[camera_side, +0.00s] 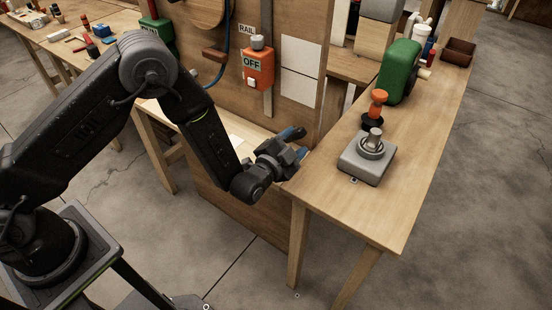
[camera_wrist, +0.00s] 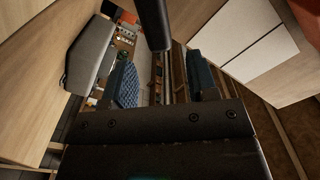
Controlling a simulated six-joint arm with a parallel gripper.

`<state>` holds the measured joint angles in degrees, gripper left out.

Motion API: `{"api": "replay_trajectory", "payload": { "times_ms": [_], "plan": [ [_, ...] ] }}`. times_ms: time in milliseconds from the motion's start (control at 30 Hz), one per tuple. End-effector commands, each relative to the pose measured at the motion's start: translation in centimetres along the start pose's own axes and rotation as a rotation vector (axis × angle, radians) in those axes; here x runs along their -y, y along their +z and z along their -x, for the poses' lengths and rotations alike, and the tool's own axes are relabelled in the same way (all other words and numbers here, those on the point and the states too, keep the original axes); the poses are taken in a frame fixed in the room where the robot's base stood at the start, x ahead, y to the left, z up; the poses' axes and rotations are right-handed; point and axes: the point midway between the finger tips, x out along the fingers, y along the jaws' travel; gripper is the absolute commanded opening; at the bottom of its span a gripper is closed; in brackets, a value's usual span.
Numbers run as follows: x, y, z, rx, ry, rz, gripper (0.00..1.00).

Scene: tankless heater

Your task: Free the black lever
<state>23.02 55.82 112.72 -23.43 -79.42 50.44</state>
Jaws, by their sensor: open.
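My gripper (camera_side: 297,144) is open beside the front edge of the right-hand bench, near the wooden panel. Its two blue-padded fingers also show apart in the wrist view (camera_wrist: 165,82), with nothing visible gripped between them. A dark rod (camera_wrist: 153,24) comes down from the top of the wrist view, in front of the gap; I cannot tell whether it is the black lever. No black lever can be made out for certain in the side view. A grey box with a silver knob (camera_side: 362,168) sits on the bench, right of my gripper.
An orange knob on a black base (camera_side: 377,102) and a green machine (camera_side: 399,72) stand farther back on the right bench (camera_side: 400,205). An orange OFF box (camera_side: 258,68) hangs on the upright wooden panel (camera_side: 222,90). The bench's front right is clear.

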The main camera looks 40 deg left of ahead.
Motion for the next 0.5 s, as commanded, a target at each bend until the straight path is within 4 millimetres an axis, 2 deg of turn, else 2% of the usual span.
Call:
{"api": "replay_trajectory", "payload": {
  "times_ms": [33, 200, 333, 500],
  "plan": [
    [-0.1, -0.1, 1.4, 0.0, 0.005, -0.001, 0.53],
    [-0.1, -0.1, 5.0, -0.001, 0.004, -0.001, 0.53],
    [-0.1, -0.1, 7.1, -0.001, 0.003, -0.001, 0.53],
    [0.0, 0.0, 8.5, -0.001, 0.0, 0.0, 0.53]
  ]
}}
